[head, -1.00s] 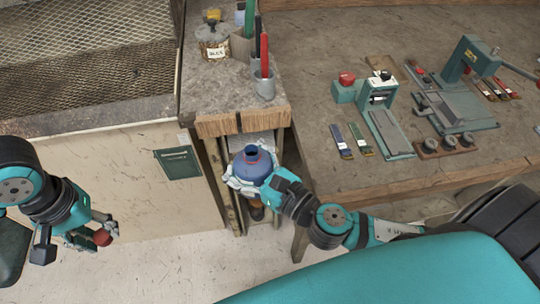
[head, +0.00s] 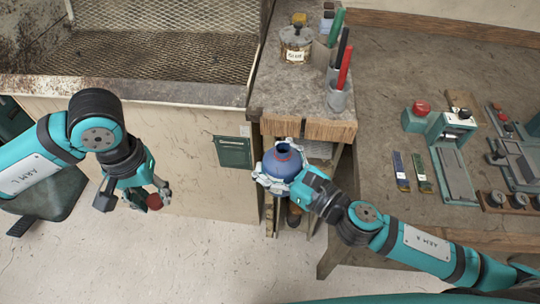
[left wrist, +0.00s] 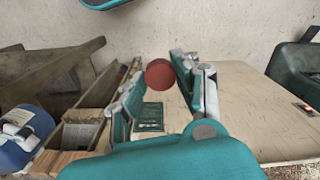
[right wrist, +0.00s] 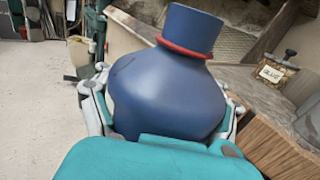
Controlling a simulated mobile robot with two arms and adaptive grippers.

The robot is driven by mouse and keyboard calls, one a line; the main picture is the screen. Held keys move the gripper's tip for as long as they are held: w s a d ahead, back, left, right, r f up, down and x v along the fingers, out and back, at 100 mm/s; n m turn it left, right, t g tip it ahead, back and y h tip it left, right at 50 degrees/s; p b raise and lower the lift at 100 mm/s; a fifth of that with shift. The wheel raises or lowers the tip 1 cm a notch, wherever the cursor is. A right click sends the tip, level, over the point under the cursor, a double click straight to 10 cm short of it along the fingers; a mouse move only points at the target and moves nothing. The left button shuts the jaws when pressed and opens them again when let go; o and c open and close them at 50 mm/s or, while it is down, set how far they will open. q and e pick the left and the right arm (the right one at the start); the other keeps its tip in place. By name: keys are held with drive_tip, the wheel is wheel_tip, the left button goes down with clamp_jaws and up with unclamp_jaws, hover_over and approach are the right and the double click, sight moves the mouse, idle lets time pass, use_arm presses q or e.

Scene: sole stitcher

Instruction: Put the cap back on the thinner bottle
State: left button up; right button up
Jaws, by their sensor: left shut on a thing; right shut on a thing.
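The thinner bottle (head: 283,163) is blue, with a red ring at its neck and an open, uncapped mouth in the head view. My right gripper (head: 270,180) is shut around its body and holds it upright, just in front of the bench end. The bottle fills the right wrist view (right wrist: 165,85). The red cap (head: 154,201) is in my left gripper (head: 150,198), to the left of the bottle and apart from it. In the left wrist view the cap (left wrist: 160,73) sits between the fingertips, and the bottle (left wrist: 25,140) shows at the lower left.
The grey bench end (head: 290,100) behind the bottle carries a labelled glue jar (head: 295,42) and a grey cup (head: 339,95) with a red pen. A mesh-topped cabinet (head: 170,160) stands behind my left gripper. The right workbench (head: 400,120) holds tools. Open space lies between the grippers.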

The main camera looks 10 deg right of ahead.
use_arm(q)
drive_tip(key=w+d+r, duration=0.3)
drive_tip(key=d, duration=0.3)
drive_tip(key=w+d+r, duration=0.2)
drive_tip(key=d+r, duration=0.2)
drive_tip(key=d, duration=0.2)
drive_tip(key=m, duration=0.2)
approach(282, 167)
drive_tip(key=w+r, duration=0.2)
drive_tip(key=shift+w+d+f, duration=0.15)
drive_tip(key=shift+d+f, duration=0.05)
drive_tip(key=shift+d, duration=0.05)
drive_tip(key=shift+f, duration=0.1)
drive_tip(key=shift+f, duration=1.9)
drive_tip(key=shift+f, duration=0.9)
drive_tip(key=shift+f, duration=0.55)
